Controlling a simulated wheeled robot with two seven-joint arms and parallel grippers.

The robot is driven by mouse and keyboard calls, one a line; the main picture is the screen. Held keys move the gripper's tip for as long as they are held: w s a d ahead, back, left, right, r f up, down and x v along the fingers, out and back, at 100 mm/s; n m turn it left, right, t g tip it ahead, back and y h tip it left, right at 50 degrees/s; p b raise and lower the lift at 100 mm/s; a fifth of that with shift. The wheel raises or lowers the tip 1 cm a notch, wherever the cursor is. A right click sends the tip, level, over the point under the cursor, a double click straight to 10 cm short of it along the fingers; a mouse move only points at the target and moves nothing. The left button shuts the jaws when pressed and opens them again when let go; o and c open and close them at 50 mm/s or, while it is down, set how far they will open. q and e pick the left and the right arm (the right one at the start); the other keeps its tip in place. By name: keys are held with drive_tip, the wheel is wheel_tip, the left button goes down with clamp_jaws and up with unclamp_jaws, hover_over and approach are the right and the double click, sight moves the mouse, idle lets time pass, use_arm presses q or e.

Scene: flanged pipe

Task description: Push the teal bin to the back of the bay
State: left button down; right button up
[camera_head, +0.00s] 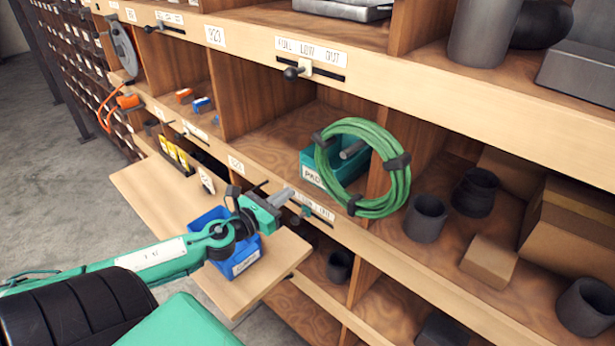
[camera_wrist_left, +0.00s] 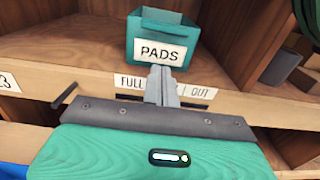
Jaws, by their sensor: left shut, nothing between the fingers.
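The teal bin (camera_head: 312,172) stands near the front of a wooden bay in the head view, partly behind a coil of green hose. In the left wrist view the teal bin (camera_wrist_left: 161,38) shows its front with a "PADS" label. My left gripper (camera_head: 284,198) is shut and empty, in front of and below the bin near the shelf edge. In the left wrist view its closed fingers (camera_wrist_left: 162,84) point at the bin, overlapping the lower part of its front; I cannot tell if they touch. My right gripper is not in view.
The green hose coil (camera_head: 388,185) hangs at the divider right of the bin, overlapping the bay opening. A blue bin (camera_head: 246,262) sits on a pulled-out board (camera_head: 150,187) under my left arm. The bay floor (camera_head: 270,135) left of the bin is bare.

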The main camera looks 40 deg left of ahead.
sight(347, 171)
use_arm(q)
drive_tip(key=shift+w+d+p, duration=0.15)
drive_tip(key=shift+w+p, duration=0.7)
drive_tip(key=shift+w, duration=1.3)
drive_tip(key=shift+w+d+p, duration=0.15)
drive_tip(key=shift+w+p, duration=0.65)
drive_tip(key=shift+w, duration=1.5)
drive_tip(key=shift+w+d, duration=0.15)
drive_tip(key=shift+w, duration=0.95)
drive_tip(key=shift+w+d, duration=0.1)
drive_tip(key=shift+w, duration=1)
drive_tip(key=shift+a+f, duration=0.1)
drive_tip(key=shift+f, duration=0.05)
